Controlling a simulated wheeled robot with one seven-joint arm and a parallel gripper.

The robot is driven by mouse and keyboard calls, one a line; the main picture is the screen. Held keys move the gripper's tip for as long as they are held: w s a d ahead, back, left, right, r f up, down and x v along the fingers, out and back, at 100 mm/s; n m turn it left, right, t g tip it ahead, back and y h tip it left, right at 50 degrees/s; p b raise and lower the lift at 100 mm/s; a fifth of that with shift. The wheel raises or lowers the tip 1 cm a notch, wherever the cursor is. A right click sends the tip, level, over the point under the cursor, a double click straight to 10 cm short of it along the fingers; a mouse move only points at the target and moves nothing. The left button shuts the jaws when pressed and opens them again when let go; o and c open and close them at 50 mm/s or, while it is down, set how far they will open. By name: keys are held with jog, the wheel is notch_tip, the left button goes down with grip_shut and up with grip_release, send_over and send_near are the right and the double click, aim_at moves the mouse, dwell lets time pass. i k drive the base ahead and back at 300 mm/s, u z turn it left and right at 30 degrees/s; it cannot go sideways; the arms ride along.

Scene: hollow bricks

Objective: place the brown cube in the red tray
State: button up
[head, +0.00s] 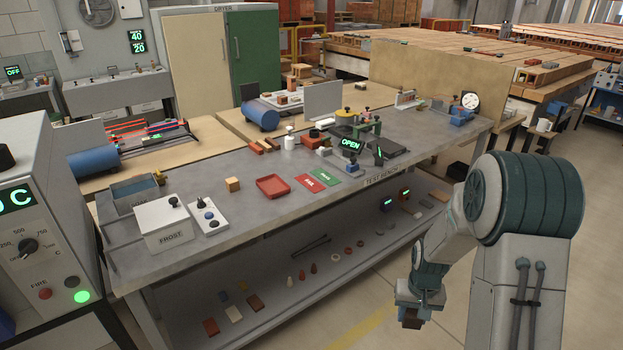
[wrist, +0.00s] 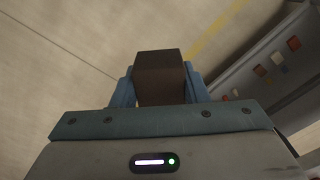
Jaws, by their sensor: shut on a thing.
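My gripper (head: 410,310) is low in front of the bench at the right of the head view, over the floor. It is shut on a dark brown cube (head: 411,322), which also shows between the blue fingers in the wrist view (wrist: 160,72). My gripper is well to the right of the tray and lower than the bench top. A light tan cube (head: 232,184) sits on the bench left of the tray.
The bench top (head: 235,212) is bare in front of the tray. A white FROST box (head: 162,224) and a knob panel (head: 209,216) stand at its left end. A black fixture with an OPEN sign (head: 350,145) stands right of the cards. The lower shelf (head: 290,290) holds small parts.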

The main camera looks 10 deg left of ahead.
aim_at(273, 188)
jog(key=z, duration=0.05)
jog(key=i, duration=0.7)
jog(key=u, duration=0.75)
jog(key=i, duration=0.6)
jog(key=u, duration=0.75)
